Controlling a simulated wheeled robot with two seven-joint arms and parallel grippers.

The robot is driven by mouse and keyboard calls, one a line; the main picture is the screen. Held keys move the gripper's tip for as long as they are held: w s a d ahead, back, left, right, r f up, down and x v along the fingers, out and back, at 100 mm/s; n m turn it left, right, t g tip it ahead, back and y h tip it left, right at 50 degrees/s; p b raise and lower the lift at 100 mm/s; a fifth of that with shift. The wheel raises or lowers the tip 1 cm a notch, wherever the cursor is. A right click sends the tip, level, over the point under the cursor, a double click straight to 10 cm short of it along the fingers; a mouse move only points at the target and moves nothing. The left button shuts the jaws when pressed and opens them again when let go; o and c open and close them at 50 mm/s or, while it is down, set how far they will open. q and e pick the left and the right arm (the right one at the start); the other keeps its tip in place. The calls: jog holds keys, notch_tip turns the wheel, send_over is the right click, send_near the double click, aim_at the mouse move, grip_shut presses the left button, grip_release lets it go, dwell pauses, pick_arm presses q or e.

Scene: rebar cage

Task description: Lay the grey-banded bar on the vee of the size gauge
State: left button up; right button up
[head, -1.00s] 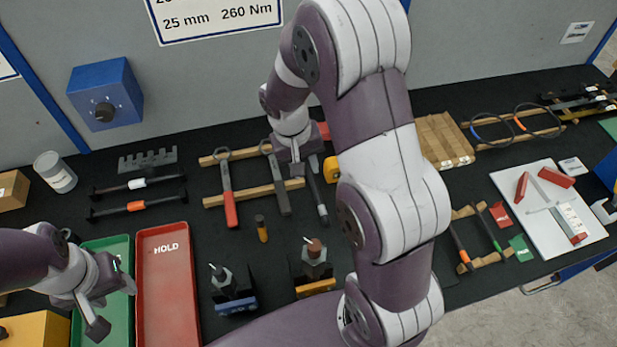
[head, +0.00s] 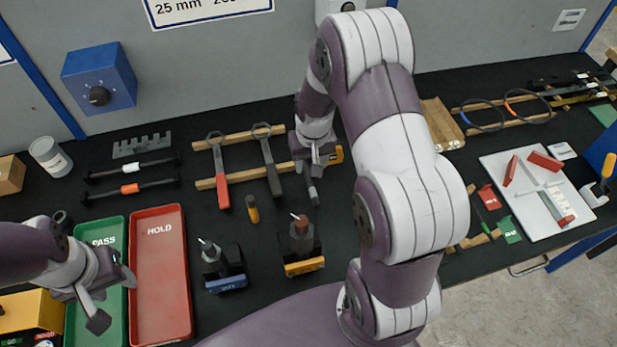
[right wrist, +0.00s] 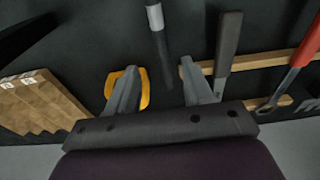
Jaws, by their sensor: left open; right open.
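The grey-banded bar (head: 312,190) is a dark rod lying on the black bench top, partly hidden by my right gripper (head: 316,160) in the head view. In the right wrist view the bar (right wrist: 161,55), with its light grey band, lies ahead of and between the spread fingers of my right gripper (right wrist: 160,90), not gripped. A white board (head: 520,215) at the right, with red blocks set at angles and a scale strip, looks like the size gauge. My left gripper (head: 108,292) is open and empty over the green PASS tray (head: 110,235).
Two wrenches (head: 220,180) lie on wooden strips (head: 240,137) left of the bar. A yellow-cased item (right wrist: 143,90) is by one right finger. A wooden block (head: 440,125), bottles, a red HOLD tray (head: 160,270) and cable loops (head: 483,115) stand around.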

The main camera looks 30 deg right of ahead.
aim_at(308, 177)
notch_tip(308, 177, down, 6)
jog(key=shift+w+a+r+p, duration=0.1)
jog(key=shift+w+a+p, duration=0.05)
jog(key=shift+p, duration=0.5)
jog(key=shift+w+f, duration=0.15)
jog(key=shift+f, duration=0.05)
jog(key=shift+r, duration=0.1)
grip_shut()
